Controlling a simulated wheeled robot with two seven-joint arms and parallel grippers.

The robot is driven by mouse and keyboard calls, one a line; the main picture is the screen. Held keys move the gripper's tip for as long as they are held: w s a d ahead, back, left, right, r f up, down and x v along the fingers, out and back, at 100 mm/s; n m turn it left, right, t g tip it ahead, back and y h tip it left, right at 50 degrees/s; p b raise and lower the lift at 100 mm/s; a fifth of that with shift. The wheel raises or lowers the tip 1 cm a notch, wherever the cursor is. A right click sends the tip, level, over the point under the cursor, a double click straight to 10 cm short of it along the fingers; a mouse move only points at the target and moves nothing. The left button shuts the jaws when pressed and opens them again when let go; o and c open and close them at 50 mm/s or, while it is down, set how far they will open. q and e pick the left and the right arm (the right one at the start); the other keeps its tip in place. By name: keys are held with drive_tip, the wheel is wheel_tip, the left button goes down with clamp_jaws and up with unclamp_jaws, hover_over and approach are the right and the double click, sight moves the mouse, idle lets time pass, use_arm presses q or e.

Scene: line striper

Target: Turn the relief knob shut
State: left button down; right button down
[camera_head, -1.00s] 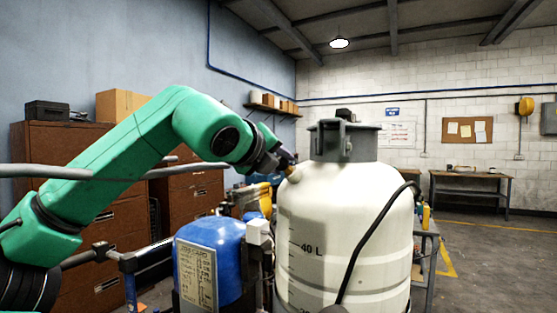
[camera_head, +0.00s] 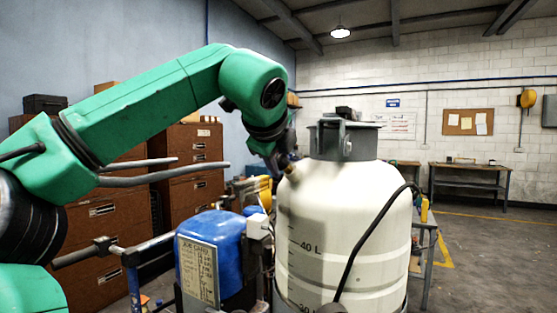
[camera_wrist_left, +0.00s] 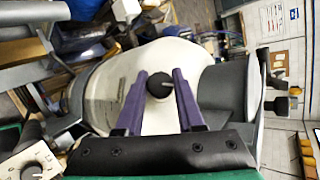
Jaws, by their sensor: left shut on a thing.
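The relief knob (camera_wrist_left: 159,86) is a small round black knob with a pale pointer mark, on the shoulder of the cream paint tank (camera_head: 340,230). In the wrist view the two purple fingers of my left gripper (camera_wrist_left: 160,80) sit one on either side of it, shut on it. In the head view my left gripper (camera_head: 288,166) reaches down to the tank's left shoulder. There the wrist and the tank's curve mostly hide the knob. The pointer's exact setting is hard to read. My right gripper is not in view.
A grey collar with a handle (camera_head: 345,138) tops the tank, close to my wrist. A black hose (camera_head: 372,240) runs down its front. A blue engine unit (camera_head: 222,245) stands left of it. Brown cabinets (camera_head: 195,160) are behind. The floor at right (camera_head: 500,260) is clear.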

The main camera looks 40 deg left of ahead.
use_arm(q)
drive_tip(key=shift+f, duration=0.15)
drive_tip(key=c, duration=0.8)
unclamp_jaws()
drive_tip(key=shift+c, duration=0.2)
drive_tip(key=o, duration=0.3)
drive_tip(key=shift+w+a, duration=0.1)
drive_tip(key=shift+w, duration=0.1)
drive_tip(key=b+v, duration=0.1)
drive_tip(key=v, duration=0.4)
drive_tip(key=shift+b, duration=0.35)
drive_tip(key=p, duration=0.1)
approach(278, 160)
drive_tip(key=v, duration=0.3)
